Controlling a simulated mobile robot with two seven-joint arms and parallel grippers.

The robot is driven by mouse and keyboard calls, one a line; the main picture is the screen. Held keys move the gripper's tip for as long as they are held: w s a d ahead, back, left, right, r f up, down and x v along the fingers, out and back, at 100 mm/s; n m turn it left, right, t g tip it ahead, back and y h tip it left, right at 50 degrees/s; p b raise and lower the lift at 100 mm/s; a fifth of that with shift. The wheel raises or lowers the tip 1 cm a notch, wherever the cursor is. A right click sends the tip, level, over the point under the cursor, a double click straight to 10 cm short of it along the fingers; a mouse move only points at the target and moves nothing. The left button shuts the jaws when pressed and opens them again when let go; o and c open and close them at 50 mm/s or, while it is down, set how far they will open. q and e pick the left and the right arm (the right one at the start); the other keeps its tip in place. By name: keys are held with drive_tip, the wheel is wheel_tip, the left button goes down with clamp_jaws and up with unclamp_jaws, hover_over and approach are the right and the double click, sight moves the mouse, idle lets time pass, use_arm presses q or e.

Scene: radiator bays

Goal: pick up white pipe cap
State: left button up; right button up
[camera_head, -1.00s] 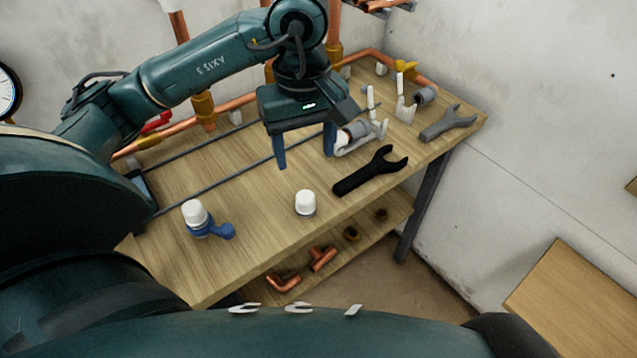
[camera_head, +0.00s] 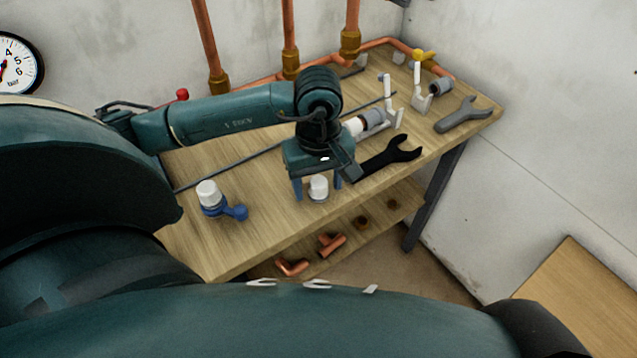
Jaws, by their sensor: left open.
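A white pipe cap (camera_head: 318,187) stands upright near the front edge of the wooden workbench (camera_head: 285,225). My left gripper (camera_head: 318,190) is open, its two blue fingers pointing down on either side of the cap in the picture. I cannot tell whether the fingers touch it. Another white cap (camera_head: 208,193) sits on a blue valve-like fitting (camera_head: 225,211) to the left. My right gripper does not show.
A black wrench (camera_head: 385,158) lies just right of my left gripper, and a grey wrench (camera_head: 463,115) lies farther right. White brackets with grey cylinders (camera_head: 375,119) stand behind. Copper pipes (camera_head: 288,30) rise at the back. Copper fittings (camera_head: 332,244) lie on the lower shelf.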

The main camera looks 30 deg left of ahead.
use_arm(q)
drive_tip(key=shift+f, duration=0.1)
drive_tip(key=shift+c, duration=0.2)
drive_tip(key=c, duration=0.8)
wheel_tip(320, 180, up, 10)
drive_tip(key=shift+r, duration=0.1)
wheel_tip(320, 180, up, 5)
drive_tip(key=p, duration=0.3)
hover_over(319, 181)
idle(0.3)
drive_tip(key=shift+a, duration=0.1)
